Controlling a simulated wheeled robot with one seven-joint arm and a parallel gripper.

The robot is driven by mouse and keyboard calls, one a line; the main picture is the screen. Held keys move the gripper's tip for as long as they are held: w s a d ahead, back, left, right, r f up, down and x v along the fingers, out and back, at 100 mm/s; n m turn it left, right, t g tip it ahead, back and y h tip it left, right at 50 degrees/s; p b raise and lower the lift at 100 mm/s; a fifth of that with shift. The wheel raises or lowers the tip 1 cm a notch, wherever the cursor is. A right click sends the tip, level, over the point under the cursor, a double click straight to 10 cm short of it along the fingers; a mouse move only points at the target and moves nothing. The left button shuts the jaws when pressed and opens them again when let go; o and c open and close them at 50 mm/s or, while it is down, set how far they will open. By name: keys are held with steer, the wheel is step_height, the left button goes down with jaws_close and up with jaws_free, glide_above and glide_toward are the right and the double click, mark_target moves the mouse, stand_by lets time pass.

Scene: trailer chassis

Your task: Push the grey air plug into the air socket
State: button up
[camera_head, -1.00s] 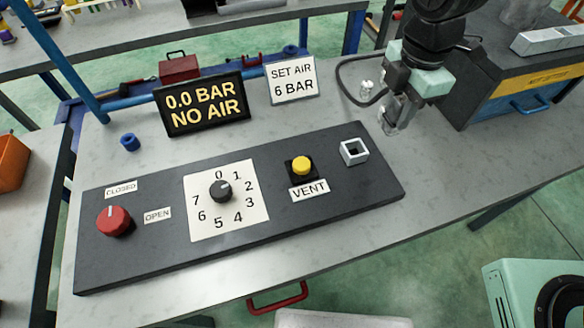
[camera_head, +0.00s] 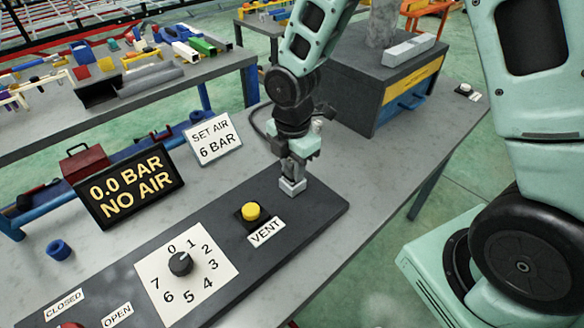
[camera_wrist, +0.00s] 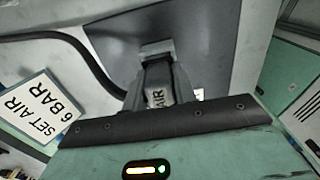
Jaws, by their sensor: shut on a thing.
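My gripper (camera_head: 294,172) points down over the air socket (camera_head: 292,187), a small pale square housing at the right end of the dark panel. It is shut on the grey air plug (camera_wrist: 157,97), marked "AIR" in the wrist view. The fingers hide most of the plug. The plug's lower end is at the socket's mouth; I cannot tell how deep it sits. The socket also shows beyond the fingers in the wrist view (camera_wrist: 157,49). A dark hose (camera_wrist: 80,48) curves behind the gripper. The display (camera_head: 132,185) reads "0.0 BAR NO AIR".
On the panel (camera_head: 310,218) are a yellow vent button (camera_head: 251,211) and a black dial (camera_head: 181,263) pointing near 0. The red knob is mostly cut off. A "SET AIR 6 BAR" sign (camera_head: 213,138) stands behind. A dark toolbox (camera_head: 375,85) stands behind right of my gripper.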

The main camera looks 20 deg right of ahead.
steer(key=shift+f, duration=0.4)
steer(key=shift+f, duration=0.1)
steer(key=o, duration=1.1)
steer(key=shift+c, duration=0.2)
step_height(320, 180, up, 12)
steer(key=shift+r, duration=0.1)
steer(key=s+a+r+m, duration=0.1)
steer(key=s+a+m, duration=0.2)
steer(key=s+m, duration=0.4)
steer(key=s+a+r+m, duration=0.1)
steer(key=s+a+m, duration=0.2)
steer(key=s+m, duration=0.4)
steer(key=shift+s+a+r+y, duration=0.15)
steer(key=shift+s+y, duration=0.15)
steer(key=shift+s, duration=2.75)
